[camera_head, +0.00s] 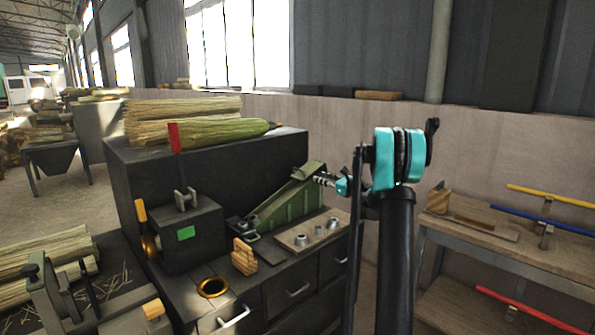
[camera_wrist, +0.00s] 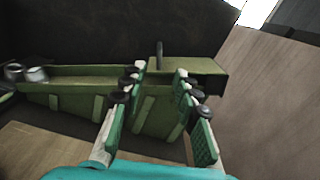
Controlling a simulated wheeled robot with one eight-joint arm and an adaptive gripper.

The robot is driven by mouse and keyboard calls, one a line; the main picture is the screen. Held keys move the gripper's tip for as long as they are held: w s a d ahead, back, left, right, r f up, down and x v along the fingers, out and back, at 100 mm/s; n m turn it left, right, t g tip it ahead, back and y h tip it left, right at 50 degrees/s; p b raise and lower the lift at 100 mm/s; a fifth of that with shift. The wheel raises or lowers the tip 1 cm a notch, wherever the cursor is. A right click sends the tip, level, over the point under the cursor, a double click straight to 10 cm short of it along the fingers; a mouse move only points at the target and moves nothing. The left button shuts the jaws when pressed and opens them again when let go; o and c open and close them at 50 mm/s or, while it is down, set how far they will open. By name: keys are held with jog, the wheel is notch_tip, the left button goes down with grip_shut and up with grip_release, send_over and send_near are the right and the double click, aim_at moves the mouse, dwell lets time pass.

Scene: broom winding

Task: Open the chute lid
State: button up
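The green chute (camera_head: 287,207) slopes up to the right on the workbench, and its side shows in the wrist view (camera_wrist: 70,101). The chute lid (camera_head: 308,170) is a flat olive-green plate over the upper end. In the wrist view the lid (camera_wrist: 205,66) lies flat, with a thin dark upright tab (camera_wrist: 160,53) at its edge. My gripper (camera_head: 321,181) is beside the lid end; in the wrist view its two fingers (camera_wrist: 159,76) are apart, with the tab beyond the gap between them. Nothing is held between the fingers. Whether a fingertip touches the chute I cannot tell.
Metal cups on a wooden board (camera_head: 290,241) stand in front of the chute. A wooden block (camera_head: 244,257) and a dark machine box (camera_head: 190,237) stand to the left. Broom straw (camera_head: 185,115) lies on the raised ledge behind. A shelf with coloured bars (camera_head: 500,240) is at right.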

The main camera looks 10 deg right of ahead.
aim_at(298, 169)
jog(key=x, duration=1.5)
jog(key=shift+w+a, duration=0.15)
jog(key=shift+a, duration=0.05)
jog(key=shift+f, duration=0.1)
grip_shut()
